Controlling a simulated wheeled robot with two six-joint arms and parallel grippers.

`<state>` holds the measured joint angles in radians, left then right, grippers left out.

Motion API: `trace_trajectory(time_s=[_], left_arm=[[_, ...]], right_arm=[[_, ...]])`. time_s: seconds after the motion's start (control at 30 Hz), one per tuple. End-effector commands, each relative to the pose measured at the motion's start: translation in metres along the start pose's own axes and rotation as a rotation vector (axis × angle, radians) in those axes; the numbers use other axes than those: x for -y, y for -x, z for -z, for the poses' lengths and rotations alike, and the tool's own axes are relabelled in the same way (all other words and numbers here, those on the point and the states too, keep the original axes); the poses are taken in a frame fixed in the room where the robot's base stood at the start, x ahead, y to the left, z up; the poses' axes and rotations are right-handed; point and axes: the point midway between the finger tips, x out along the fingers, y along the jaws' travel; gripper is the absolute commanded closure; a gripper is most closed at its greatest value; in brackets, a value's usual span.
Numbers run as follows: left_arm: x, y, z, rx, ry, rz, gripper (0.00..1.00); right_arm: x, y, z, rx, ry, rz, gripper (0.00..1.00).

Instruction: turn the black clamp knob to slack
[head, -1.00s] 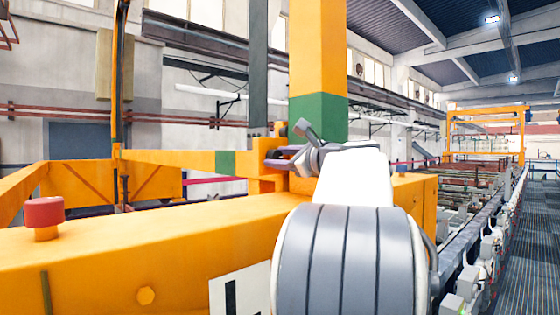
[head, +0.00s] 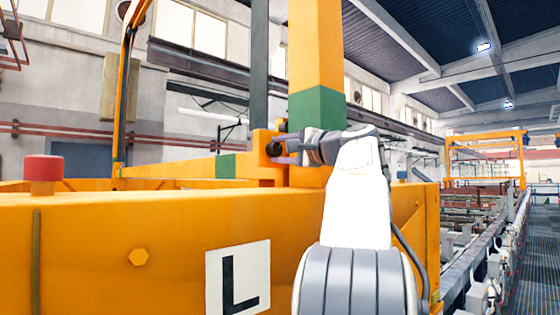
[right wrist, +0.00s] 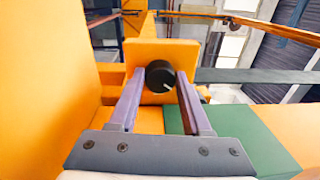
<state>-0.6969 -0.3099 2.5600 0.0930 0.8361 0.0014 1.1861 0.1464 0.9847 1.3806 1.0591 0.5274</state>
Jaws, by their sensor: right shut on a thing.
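The black clamp knob (right wrist: 160,75) has a white pointer line and sits on an orange block (right wrist: 150,52). In the right wrist view it is between the two purple fingertips of my right gripper (right wrist: 161,76), which is shut on it. The pointer line slants toward the lower right. In the head view the gripper (head: 283,160) reaches leftward to the orange block (head: 266,172) beside the green-banded post, and the knob (head: 274,149) shows only as a small dark shape. My left gripper is in neither view.
An orange beam (head: 100,235) with a white L plate (head: 238,277) crosses the foreground. A red button (head: 42,170) stands on it at the left. An orange post with a green band (head: 318,110) rises right behind the gripper. A grated walkway (head: 530,250) runs along the right.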

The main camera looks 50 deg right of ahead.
Motion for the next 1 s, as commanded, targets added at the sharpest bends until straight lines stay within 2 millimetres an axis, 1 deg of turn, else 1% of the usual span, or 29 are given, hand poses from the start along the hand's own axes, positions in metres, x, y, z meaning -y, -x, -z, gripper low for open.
trace_trajectory(time_s=[0.03, 0.1, 0.5, 0.8, 1.0], left_arm=[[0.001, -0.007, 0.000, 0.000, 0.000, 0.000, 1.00], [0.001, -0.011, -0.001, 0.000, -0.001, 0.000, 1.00], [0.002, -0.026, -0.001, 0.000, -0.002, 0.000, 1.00], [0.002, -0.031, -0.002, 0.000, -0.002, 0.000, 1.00], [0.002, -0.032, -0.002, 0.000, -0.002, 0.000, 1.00]], right_arm=[[-0.005, 0.000, 0.001, 0.003, 0.046, 0.000, 1.00], [-0.005, 0.000, 0.001, 0.007, 0.113, 0.003, 1.00], [-0.004, 0.000, 0.002, 0.029, 0.452, 0.015, 1.00], [-0.004, 0.000, 0.003, 0.038, 0.603, 0.021, 1.00], [-0.004, 0.000, 0.003, 0.042, 0.645, 0.023, 1.00]])
